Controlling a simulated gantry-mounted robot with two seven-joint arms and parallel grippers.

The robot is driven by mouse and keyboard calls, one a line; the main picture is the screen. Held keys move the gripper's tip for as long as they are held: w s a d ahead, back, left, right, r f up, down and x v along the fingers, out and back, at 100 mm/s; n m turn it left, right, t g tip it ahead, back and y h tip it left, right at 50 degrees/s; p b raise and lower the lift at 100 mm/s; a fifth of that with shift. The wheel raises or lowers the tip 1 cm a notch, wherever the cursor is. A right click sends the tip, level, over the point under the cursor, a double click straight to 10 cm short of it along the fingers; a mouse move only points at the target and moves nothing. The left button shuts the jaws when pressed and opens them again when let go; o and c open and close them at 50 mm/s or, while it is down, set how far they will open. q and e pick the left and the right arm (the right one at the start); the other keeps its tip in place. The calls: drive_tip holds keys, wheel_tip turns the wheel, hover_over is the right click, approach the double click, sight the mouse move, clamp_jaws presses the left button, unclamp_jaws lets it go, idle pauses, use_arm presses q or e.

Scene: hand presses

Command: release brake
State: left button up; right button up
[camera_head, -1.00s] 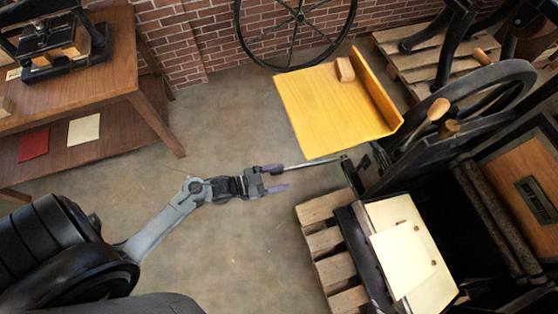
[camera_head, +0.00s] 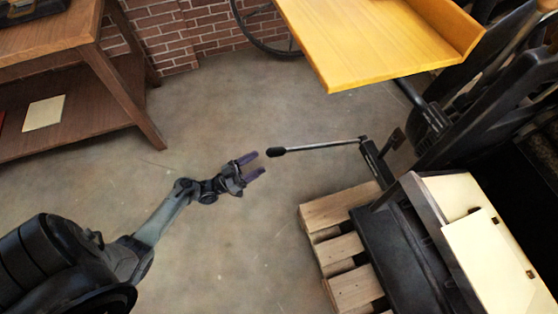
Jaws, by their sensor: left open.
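The brake looks to be the thin metal lever (camera_head: 318,147) with a black knob (camera_head: 276,152) at its left end. It sticks out to the left from the dark press frame (camera_head: 378,163), nearly level in the picture. My left gripper (camera_head: 256,167) is open and empty, its two purple-tipped fingers pointing right toward the knob. A small gap shows between the fingertips and the knob, and they look apart. My right gripper is out of view.
A yellow wooden board (camera_head: 375,40) overhangs at the upper right. A wooden pallet (camera_head: 325,215) lies under the press. Cream sheets (camera_head: 485,255) rest on the press bed. A wooden table (camera_head: 50,45) stands at upper left. The concrete floor (camera_head: 220,110) between is clear.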

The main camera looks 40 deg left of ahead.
sight(279, 148)
use_arm(q)
drive_tip(key=w+d+b, duration=0.1)
drive_tip(key=w, duration=0.2)
drive_tip(key=w+d+b, duration=0.1)
drive_tip(key=w+b, duration=0.1)
drive_tip(key=w, duration=0.1)
drive_tip(key=w+d+b, duration=0.1)
drive_tip(key=w, duration=0.2)
drive_tip(key=shift+w+r, duration=0.35)
drive_tip(key=shift+r, duration=0.05)
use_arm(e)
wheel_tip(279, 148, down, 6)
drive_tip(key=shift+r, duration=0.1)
use_arm(q)
drive_tip(key=shift+a, duration=0.1)
clamp_jaws()
